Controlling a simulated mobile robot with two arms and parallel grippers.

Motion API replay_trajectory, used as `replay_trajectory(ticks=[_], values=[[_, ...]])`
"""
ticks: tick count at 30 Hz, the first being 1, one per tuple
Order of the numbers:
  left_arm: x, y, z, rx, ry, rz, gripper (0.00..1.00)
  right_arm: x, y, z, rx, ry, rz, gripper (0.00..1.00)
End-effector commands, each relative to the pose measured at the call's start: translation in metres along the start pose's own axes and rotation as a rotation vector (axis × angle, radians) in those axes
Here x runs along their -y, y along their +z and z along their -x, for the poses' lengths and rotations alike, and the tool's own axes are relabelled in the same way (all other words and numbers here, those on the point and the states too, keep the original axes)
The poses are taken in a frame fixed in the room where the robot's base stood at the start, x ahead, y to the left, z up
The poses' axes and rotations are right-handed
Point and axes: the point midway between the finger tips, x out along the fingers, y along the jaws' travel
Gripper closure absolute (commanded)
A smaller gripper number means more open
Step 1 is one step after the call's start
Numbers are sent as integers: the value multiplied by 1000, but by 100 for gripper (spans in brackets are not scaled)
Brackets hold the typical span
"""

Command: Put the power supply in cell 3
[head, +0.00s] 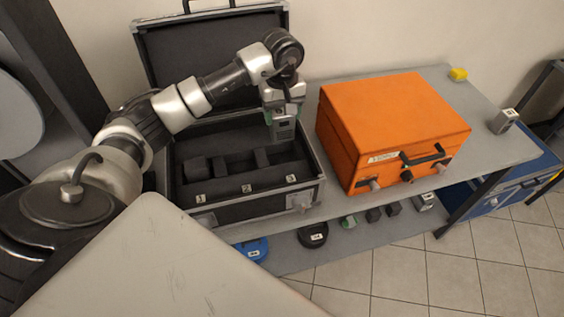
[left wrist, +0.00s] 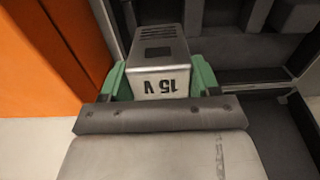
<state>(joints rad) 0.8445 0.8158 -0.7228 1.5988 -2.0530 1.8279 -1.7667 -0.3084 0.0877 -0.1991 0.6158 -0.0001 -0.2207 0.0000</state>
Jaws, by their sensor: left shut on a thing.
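Labels 1, 2 and 3 run left to right along the case's front; cell 3 (head: 286,168) is rightmost and looks empty. My right gripper is not in view.
A closed orange case (head: 365,113) stands close to the right of the black case. The raised lid (head: 200,50) stands behind. A yellow block (head: 458,74) and a grey block (head: 503,121) sit at the shelf's right. A lower shelf (head: 285,262) holds several small items.

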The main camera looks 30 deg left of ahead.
Motion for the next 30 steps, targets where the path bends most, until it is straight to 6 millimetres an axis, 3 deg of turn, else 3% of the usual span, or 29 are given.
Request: replay_trajectory(ticks=[2,12,24,30], values=[[0,0,-10,0,1,0,72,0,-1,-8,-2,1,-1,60],[0,1,-62,2,-1,1,72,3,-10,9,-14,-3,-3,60],[0,1,-104,2,0,1,72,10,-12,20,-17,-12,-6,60],[0,0,-108,-2,1,0,72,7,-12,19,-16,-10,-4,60]])
